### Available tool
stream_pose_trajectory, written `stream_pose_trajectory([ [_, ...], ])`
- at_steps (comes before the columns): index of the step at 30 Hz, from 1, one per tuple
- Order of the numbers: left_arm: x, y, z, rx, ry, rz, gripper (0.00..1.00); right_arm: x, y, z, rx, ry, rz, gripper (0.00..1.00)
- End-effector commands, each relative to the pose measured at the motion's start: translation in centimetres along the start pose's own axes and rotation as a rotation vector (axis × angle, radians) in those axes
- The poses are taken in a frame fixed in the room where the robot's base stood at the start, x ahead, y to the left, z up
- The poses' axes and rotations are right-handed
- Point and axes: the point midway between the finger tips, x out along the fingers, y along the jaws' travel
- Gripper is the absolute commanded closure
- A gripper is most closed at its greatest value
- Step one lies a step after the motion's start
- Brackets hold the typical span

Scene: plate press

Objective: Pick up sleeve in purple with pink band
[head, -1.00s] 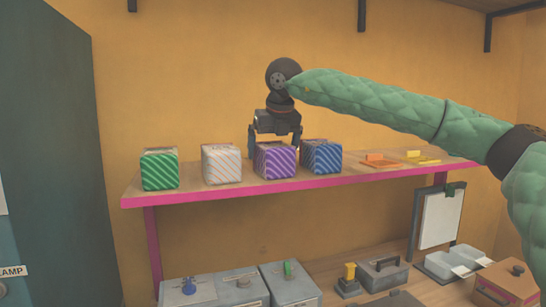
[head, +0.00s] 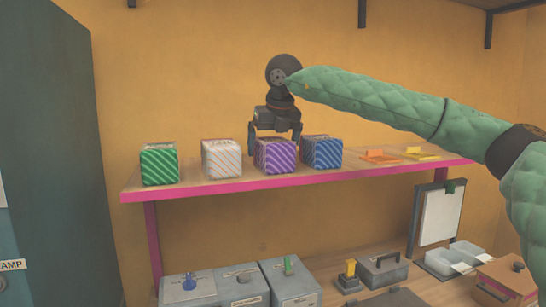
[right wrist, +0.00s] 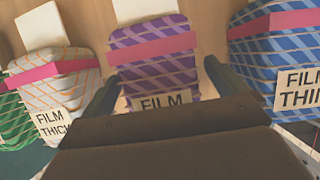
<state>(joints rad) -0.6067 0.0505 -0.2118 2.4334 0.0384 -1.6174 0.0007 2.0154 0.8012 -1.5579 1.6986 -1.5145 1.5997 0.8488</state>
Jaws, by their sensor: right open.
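The purple striped sleeve (head: 275,157) stands on the shelf between the white and blue sleeves. In the right wrist view the purple sleeve (right wrist: 152,48) shows a pink band and a label reading "FILM", partly hidden by my gripper. My right gripper (head: 274,150) is above it, pointing down and open, with one finger on each side of the sleeve's top. In the right wrist view the two fingertips of my right gripper (right wrist: 158,75) straddle the sleeve, with nothing held. My left gripper is not in view.
A blue sleeve (head: 322,153) stands close on the right, a white sleeve (head: 222,160) and green sleeve (head: 160,165) on the left. Orange (head: 380,157) and yellow (head: 420,153) flat pieces lie on the shelf's right. Grey boxes (head: 240,288) stand below.

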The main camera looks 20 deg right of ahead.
Motion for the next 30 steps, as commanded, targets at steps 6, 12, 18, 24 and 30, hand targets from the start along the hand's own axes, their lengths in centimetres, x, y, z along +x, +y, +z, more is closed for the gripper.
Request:
stream_pose_trajectory([
  [6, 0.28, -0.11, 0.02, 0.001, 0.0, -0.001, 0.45, 0.15, 0.01, -0.07, 0.0, 0.0, 0.0, 0.02],
  [12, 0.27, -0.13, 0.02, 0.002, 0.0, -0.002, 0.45, 0.12, 0.0, -0.05, 0.0, 0.0, 0.0, 0.02],
  [18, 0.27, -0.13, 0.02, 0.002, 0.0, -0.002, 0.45, 0.12, 0.0, -0.05, 0.0, 0.0, 0.0, 0.21],
  [24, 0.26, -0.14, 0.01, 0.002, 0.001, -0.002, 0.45, 0.08, 0.0, -0.04, 0.0, -0.001, 0.0, 0.58],
  [30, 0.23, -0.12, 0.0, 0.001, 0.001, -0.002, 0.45, 0.07, -0.01, -0.03, 0.0, -0.001, 0.0, 0.58],
])
